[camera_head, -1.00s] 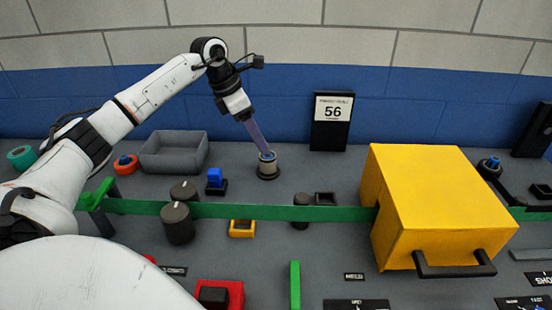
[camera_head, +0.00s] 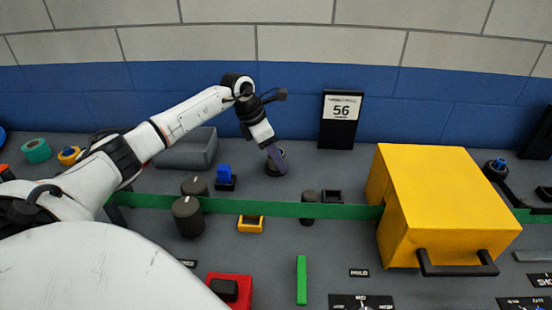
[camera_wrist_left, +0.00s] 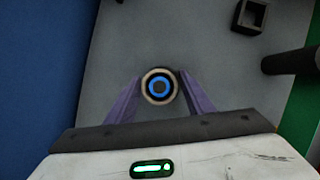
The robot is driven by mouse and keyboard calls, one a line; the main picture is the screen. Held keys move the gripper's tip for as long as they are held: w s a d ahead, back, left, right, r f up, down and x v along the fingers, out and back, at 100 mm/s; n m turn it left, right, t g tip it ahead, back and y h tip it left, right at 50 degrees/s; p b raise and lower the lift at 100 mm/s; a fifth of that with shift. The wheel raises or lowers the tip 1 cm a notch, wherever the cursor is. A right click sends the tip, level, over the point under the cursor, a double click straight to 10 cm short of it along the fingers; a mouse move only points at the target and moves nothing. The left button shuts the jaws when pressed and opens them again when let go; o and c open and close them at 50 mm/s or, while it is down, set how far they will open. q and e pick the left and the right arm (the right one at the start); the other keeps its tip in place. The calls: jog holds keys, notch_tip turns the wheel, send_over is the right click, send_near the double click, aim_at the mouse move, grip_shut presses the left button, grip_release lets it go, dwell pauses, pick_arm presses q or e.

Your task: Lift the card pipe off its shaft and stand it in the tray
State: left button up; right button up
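The card pipe (camera_wrist_left: 147,91) shows end-on in the left wrist view as a pale ring with a blue and dark centre, which looks like its shaft. My left gripper (camera_wrist_left: 160,76) has one purple finger on each side of the ring, with no clear gap at the tips; I cannot tell whether they press on it. In the head view the left gripper (camera_head: 278,162) points down at the pipe's dark base (camera_head: 271,172) and hides most of the pipe. The grey tray (camera_head: 203,150) stands left of it, partly behind my left arm. My right gripper is not in view.
A green band (camera_head: 260,209) crosses in front, running to a large yellow box (camera_head: 440,200). Dark knobs (camera_head: 188,217) stand at front left. A sign (camera_head: 341,118) reading 56 stands behind.

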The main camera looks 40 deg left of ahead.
pick_arm(q)
jog(key=c, duration=0.7)
jog(key=shift+c, duration=0.2)
jog(key=shift+r, duration=0.1)
notch_tip(320, 180, up, 10)
jog(key=shift+f+b, duration=0.1)
jog(key=shift+b, duration=0.25)
